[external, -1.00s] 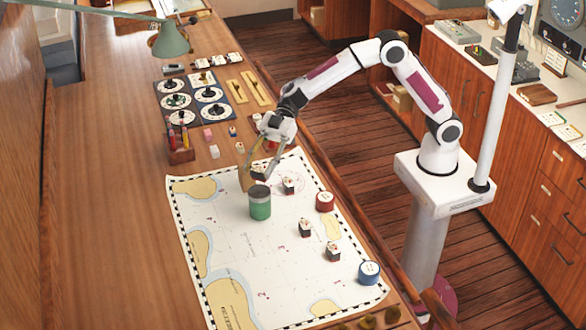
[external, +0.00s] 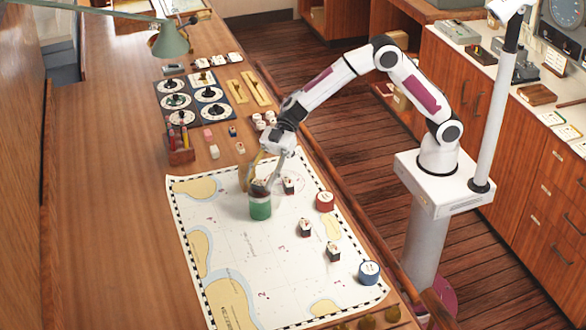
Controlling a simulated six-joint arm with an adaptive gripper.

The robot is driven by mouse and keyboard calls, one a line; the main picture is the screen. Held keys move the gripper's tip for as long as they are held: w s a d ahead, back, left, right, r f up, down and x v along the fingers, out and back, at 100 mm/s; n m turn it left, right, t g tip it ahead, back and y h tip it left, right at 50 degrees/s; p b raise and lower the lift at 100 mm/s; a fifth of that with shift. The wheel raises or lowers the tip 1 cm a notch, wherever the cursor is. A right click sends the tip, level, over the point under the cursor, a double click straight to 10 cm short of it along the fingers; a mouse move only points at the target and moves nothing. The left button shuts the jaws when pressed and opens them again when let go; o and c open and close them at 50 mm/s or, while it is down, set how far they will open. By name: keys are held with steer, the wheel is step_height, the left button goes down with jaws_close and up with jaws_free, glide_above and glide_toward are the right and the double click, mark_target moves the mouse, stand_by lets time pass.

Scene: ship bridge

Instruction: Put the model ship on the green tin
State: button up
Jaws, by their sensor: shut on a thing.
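The green tin (external: 260,209) stands upright on the white chart, towards its far end. My gripper (external: 260,184) points down right over the tin. It is shut on a small dark model ship (external: 259,189), which is mostly hidden by the fingers and sits at the height of the tin's top. I cannot tell whether the ship touches the lid. Similar small dark model ships with pale tops stand on the chart: one (external: 289,187) just right of the gripper, one (external: 305,228) and another (external: 333,252) nearer the front.
A red tin (external: 325,202) and a blue tin (external: 369,272) stand along the chart's right side. The chart (external: 215,215) is clear left of the green tin. A wooden pen holder (external: 180,152), small blocks and dial boards (external: 192,97) lie beyond it. A green lamp (external: 170,40) hangs at upper left.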

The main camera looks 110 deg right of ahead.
steer(key=shift+f, duration=0.2)
steer(key=o, duration=1)
steer(key=shift+r, duration=0.15)
steer(key=shift+r, duration=0.1)
steer(key=v, duration=1.2)
